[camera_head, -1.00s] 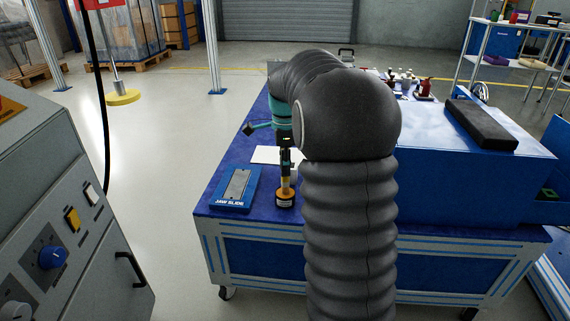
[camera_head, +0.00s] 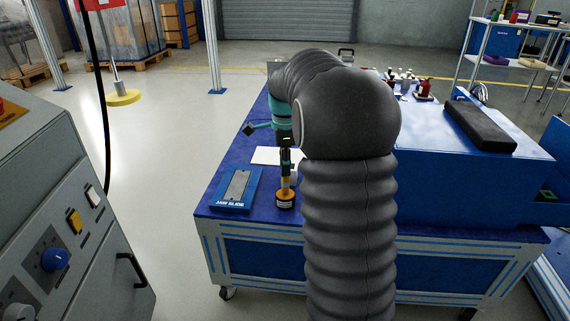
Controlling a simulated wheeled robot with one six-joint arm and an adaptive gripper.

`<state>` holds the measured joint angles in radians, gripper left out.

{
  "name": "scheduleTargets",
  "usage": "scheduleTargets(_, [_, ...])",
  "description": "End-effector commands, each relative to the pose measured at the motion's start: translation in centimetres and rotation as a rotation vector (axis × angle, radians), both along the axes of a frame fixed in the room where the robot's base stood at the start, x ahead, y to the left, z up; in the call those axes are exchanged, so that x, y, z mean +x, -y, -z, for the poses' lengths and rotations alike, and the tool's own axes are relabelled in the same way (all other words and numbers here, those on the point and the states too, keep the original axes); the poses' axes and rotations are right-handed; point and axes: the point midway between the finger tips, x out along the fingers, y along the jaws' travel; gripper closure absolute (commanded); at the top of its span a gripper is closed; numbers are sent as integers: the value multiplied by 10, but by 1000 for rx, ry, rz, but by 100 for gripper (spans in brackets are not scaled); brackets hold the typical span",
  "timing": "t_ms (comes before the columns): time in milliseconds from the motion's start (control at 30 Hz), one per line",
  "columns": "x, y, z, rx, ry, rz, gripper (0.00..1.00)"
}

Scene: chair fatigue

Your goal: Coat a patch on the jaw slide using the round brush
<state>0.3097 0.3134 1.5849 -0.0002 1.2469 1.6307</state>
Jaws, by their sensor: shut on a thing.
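The jaw slide (camera_head: 238,186) is a grey metal plate in a blue holder with the label "JAW SLIDE", lying on the blue table top near its front left. The round brush (camera_head: 285,197) is upright just right of the holder, with a yellowish handle and a dark, wide lower end with an orange band. My gripper (camera_head: 286,161) is dark and points down, shut on the upper part of the brush. The brush's lower end is at about table height; I cannot tell whether it touches the surface. My arm hides the table to the right.
A white sheet (camera_head: 265,155) lies behind the brush. A large blue box (camera_head: 470,185) with a black pad (camera_head: 480,125) fills the right of the table. Several bottles (camera_head: 402,78) stand at the back. A grey control cabinet (camera_head: 70,235) stands at left, with clear floor between.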

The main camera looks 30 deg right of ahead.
Motion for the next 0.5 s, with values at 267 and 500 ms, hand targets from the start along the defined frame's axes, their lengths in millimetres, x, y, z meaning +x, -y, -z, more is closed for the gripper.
scheduleTargets(267, [0, 0, -25, -1, 3, 0, 100])
scheduleTargets(500, [0, 0, -41, -1, 4, 0, 100])
